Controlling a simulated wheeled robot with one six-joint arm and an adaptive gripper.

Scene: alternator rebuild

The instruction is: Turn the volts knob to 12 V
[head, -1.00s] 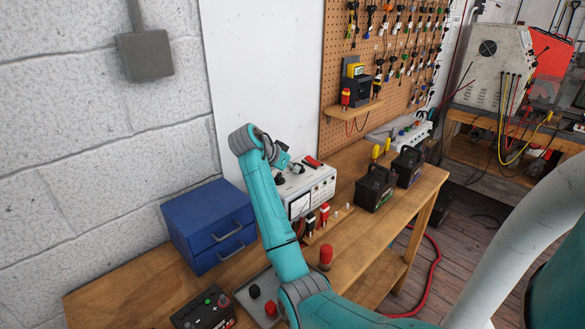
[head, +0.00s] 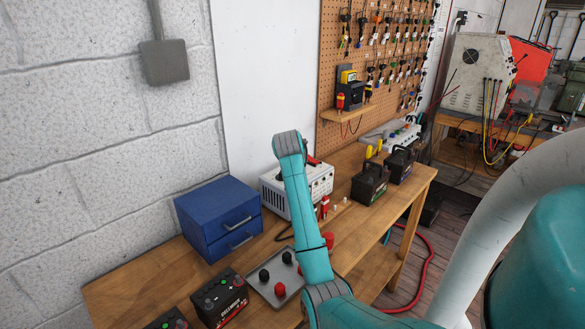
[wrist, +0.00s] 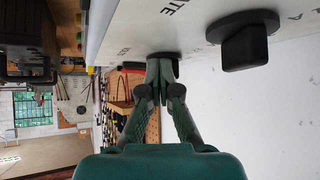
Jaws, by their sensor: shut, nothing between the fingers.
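The white instrument box (head: 320,186) stands on the bench against the wall, partly hidden behind my arm in the head view. In the wrist view its pale lettered face (wrist: 180,22) runs across the top, with a black knob (wrist: 247,40) on the right. Another dark round knob (wrist: 164,60) is right at my fingertips, partly covered by them. My gripper (wrist: 163,72) is shut with nothing held; whether its tips touch that knob I cannot tell. My arm hides the gripper in the head view. I cannot read the volts marks or knob setting.
A blue drawer cabinet (head: 205,232) stands left of the box. A grey tray (head: 295,281) with red and black pieces lies in front. Batteries stand at the front left (head: 222,299) and right (head: 369,186). A pegboard (head: 335,50) hangs behind.

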